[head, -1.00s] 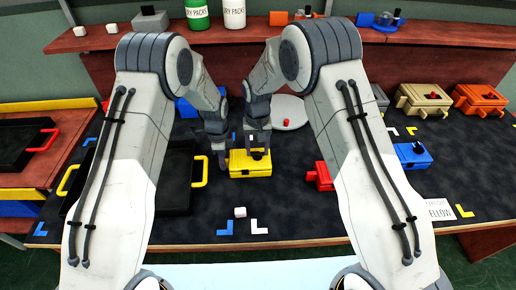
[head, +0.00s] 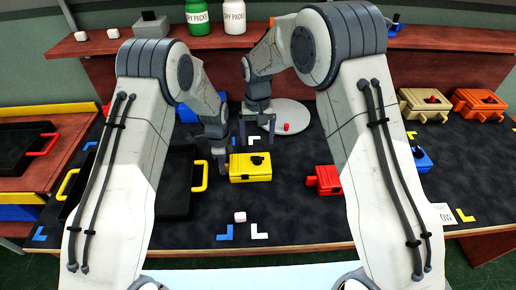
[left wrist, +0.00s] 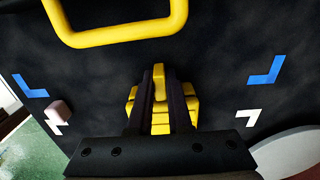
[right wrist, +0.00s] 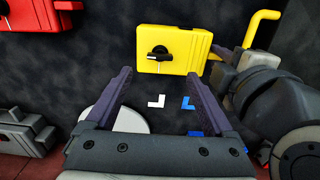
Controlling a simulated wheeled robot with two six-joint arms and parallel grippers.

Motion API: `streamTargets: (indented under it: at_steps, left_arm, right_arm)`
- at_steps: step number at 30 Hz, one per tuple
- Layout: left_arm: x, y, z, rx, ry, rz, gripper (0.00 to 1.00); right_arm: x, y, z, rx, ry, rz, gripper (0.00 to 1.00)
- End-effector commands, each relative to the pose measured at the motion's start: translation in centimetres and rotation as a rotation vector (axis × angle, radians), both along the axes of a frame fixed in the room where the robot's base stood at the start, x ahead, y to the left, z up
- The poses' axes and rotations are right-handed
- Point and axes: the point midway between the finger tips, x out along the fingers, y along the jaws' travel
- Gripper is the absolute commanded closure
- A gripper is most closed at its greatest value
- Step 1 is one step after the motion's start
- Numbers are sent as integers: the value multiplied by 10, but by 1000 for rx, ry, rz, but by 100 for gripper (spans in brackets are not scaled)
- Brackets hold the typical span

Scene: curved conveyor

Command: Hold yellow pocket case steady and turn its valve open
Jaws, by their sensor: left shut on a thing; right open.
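The yellow pocket case (head: 240,173) lies on the dark mat; it also shows in the right wrist view (right wrist: 190,44). Its black valve knob (right wrist: 160,53) sits on the top face, with a small white mark beside it. My left gripper (head: 226,160) is shut on the left end of the case, and its fingers (left wrist: 160,95) hide part of that end in the left wrist view. My right gripper (head: 257,140) is open and empty, behind and above the case. In the right wrist view its spread fingers (right wrist: 158,85) are apart from the knob.
A red case (head: 324,180) lies right of the yellow one. A round grey plate (head: 292,112) with a small red piece is behind. A black tray with a yellow handle (head: 200,177) stands close left. A small pale cube (head: 240,217) and corner marks lie in front.

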Motion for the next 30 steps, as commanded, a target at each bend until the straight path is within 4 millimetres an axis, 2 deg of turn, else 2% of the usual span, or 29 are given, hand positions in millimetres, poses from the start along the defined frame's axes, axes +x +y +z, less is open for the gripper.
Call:
streamTargets:
  at_steps: [3,9,22,23,25,30]
  left_arm:
    - [0,0,0,0,-1,0,100]
    - [0,0,0,0,-1,0,100]
    - [1,0,0,0,-1,0,100]
    - [1,0,0,0,-1,0,75]
    - [0,0,0,0,-1,0,48]
    - [0,0,0,0,-1,0,48]
  right_arm:
    - [1,0,24,1,-4,0,12]
    - [0,0,45,0,-1,-1,12]
    - [0,0,48,0,1,-1,12]
    - [0,0,48,0,0,0,12]
    - [0,0,48,0,0,0,12]
    - [0,0,48,0,0,0,12]
